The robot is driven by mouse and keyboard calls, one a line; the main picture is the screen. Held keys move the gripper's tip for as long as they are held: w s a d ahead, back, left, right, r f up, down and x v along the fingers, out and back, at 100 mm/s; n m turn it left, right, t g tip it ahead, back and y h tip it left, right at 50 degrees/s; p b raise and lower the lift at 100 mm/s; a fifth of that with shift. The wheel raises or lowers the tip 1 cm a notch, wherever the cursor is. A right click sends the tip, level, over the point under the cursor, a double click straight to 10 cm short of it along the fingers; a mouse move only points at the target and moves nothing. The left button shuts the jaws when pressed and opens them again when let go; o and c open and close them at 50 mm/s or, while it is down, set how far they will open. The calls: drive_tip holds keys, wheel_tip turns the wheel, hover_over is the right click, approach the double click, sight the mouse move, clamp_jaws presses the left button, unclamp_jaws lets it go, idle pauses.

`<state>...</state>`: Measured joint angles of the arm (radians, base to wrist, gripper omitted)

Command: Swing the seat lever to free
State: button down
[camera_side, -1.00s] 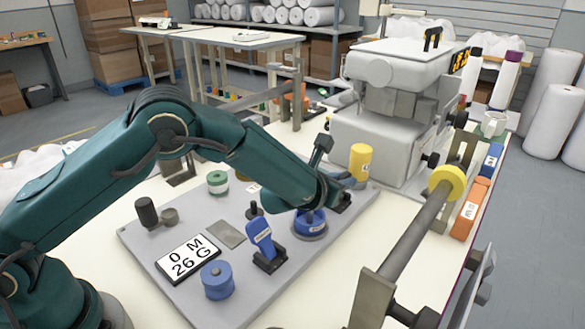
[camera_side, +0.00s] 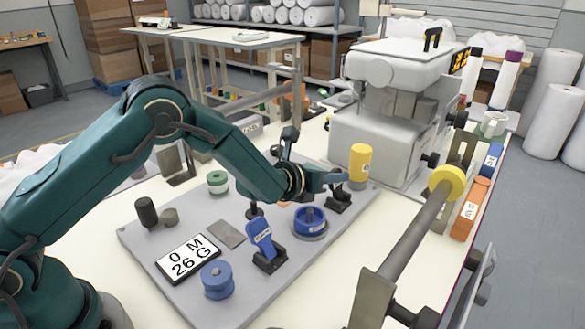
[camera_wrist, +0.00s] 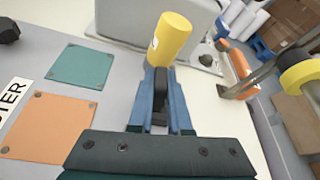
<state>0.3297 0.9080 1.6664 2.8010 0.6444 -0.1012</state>
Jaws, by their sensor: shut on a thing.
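My gripper (camera_wrist: 160,105) reaches over the far right part of the grey board, and its fingertips (camera_side: 338,178) also show in the side view. Its blue fingers are shut on a dark upright piece, which I take to be the seat lever (camera_wrist: 159,116). In the side view its black base (camera_side: 339,203) stands on the board just below the fingers. The fingers hide part of the lever, and I cannot read any mark on it. A yellow cylinder (camera_side: 361,163) stands just beyond the fingertips; it also shows in the wrist view (camera_wrist: 170,38).
A blue round dish (camera_side: 310,222) and a labelled blue lever (camera_side: 262,238) are on the board near the arm. A blue spool (camera_side: 217,280) is at the front. The grey machine (camera_side: 385,135) stands close behind. A bar with a yellow roller (camera_side: 447,183) lies to the right.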

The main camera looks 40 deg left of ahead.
drive_tip(key=shift+r, duration=0.1)
drive_tip(key=c, duration=0.9)
unclamp_jaws()
drive_tip(key=shift+o, duration=0.2)
drive_tip(key=shift+v, duration=2.55)
